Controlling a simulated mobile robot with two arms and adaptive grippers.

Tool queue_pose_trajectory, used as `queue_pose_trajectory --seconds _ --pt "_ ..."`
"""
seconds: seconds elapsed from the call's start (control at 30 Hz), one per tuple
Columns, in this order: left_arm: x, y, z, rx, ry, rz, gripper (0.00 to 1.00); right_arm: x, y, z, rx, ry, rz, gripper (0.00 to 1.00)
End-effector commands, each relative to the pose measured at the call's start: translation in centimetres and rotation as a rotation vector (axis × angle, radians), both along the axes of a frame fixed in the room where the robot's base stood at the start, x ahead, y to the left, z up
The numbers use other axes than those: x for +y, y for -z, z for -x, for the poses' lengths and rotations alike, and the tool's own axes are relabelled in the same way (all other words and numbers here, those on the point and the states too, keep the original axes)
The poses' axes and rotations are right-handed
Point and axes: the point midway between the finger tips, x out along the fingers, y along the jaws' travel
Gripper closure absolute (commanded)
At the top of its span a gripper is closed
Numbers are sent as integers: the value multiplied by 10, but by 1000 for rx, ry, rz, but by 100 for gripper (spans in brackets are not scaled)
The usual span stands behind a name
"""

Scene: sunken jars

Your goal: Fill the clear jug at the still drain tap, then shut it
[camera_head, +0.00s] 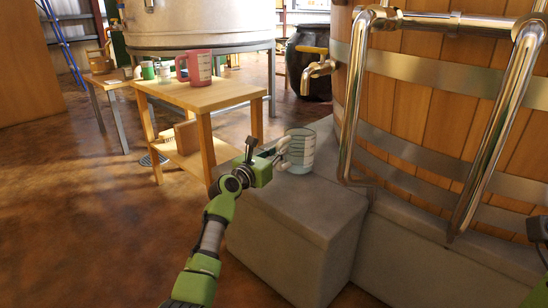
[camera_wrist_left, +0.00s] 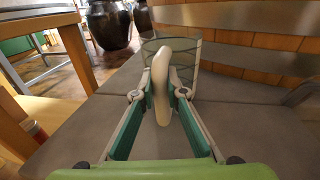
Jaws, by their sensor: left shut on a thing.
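The clear jug (camera_head: 300,152), greenish with pale markings, stands or hovers just above the grey stone block; I cannot tell which. My left gripper (camera_head: 279,154) is shut on its pale handle (camera_wrist_left: 160,82), which lies between the fingers in the wrist view. The jug body (camera_wrist_left: 186,55) shows behind the handle. The brass drain tap (camera_head: 319,70) sticks out left from the wooden still, with its yellow lever (camera_head: 311,49) lying sideways. In the picture its spout is above the jug. No stream shows from it.
The grey stone block (camera_head: 290,222) lies under the jug area. A wooden table (camera_head: 210,96) at left holds a pink jug (camera_head: 195,67) and small containers. Bent metal pipes (camera_head: 497,120) stand before the still (camera_head: 415,100). A dark pot (camera_head: 308,68) stands behind the tap.

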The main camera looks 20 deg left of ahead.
Motion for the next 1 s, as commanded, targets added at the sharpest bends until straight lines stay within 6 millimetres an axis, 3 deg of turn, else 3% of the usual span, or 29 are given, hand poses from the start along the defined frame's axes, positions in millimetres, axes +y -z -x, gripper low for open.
queue_pose_trajectory --seconds 0.77,0.8,0.83,0.87,1.0 --pt "0 9 0 -3 0 0 100 0 -1 2 -8 0 1 69" --pt "0 8 0 -4 0 1 80 0 -1 2 -8 0 1 69" --pt "0 8 0 -3 0 0 72 0 -1 2 -7 0 1 69" --pt "0 8 0 -3 0 0 68 0 -1 1 -7 0 1 69" --pt "0 9 0 -3 0 0 68 0 -1 1 -7 0 1 69"
